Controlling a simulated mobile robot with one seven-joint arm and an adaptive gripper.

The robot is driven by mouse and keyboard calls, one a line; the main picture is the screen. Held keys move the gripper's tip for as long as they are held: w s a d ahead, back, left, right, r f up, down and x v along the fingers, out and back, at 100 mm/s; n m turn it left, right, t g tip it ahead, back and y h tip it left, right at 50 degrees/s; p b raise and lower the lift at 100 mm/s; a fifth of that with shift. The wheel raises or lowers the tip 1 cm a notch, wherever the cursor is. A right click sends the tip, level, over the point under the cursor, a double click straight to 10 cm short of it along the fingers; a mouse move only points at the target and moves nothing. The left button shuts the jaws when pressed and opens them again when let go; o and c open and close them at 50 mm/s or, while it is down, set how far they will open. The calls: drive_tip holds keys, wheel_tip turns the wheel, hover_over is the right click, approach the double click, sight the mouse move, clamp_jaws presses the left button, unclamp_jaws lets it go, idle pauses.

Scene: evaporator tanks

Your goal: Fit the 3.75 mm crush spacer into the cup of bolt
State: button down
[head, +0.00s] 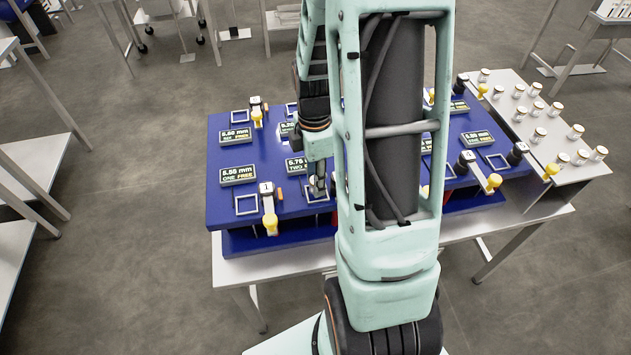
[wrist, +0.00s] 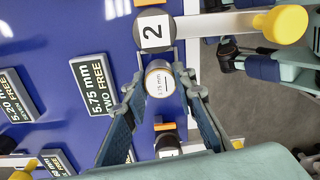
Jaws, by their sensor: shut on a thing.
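In the wrist view my gripper (wrist: 160,92) is shut on a short round spacer (wrist: 159,84) with a pale labelled top and a brass-coloured rim. The label seems to read 3.75 mm. The spacer is over the blue board, inside or above a pale square frame; its height above the board cannot be told. Beside it is a sign (wrist: 93,85) reading 5.75 mm, TWO FREE. A clamp marked 2 (wrist: 152,33) and one marked 1 (wrist: 168,146) flank it. In the head view my gripper (head: 318,185) is low over the board, largely hidden by my arm. I cannot tell which part is the bolt's cup.
The blue board (head: 222,205) carries several signs, square frames and yellow-knobbed clamps (head: 268,205). A pale rack (head: 560,178) with several white-topped spacers stands at the right. My arm hides the board's middle. Another yellow-knobbed lever (wrist: 280,24) reaches across the wrist view's upper right.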

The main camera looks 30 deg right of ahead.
drive_tip(key=shift+f, duration=0.75)
drive_tip(key=shift+s+f+b, duration=0.15)
drive_tip(key=shift+f+b, duration=0.25)
drive_tip(key=shift+f, duration=0.05)
drive_tip(key=c, duration=1.9)
unclamp_jaws()
drive_tip(key=shift+s, duration=0.1)
drive_tip(key=shift+c, duration=0.2)
drive_tip(key=o, duration=0.3)
drive_tip(key=shift+f, duration=0.1)
drive_tip(key=shift+o, duration=0.2)
wheel_tip(320, 180, up, 13)
drive_tip(key=shift+w+p, duration=0.35)
drive_tip(key=shift+w, duration=0.1)
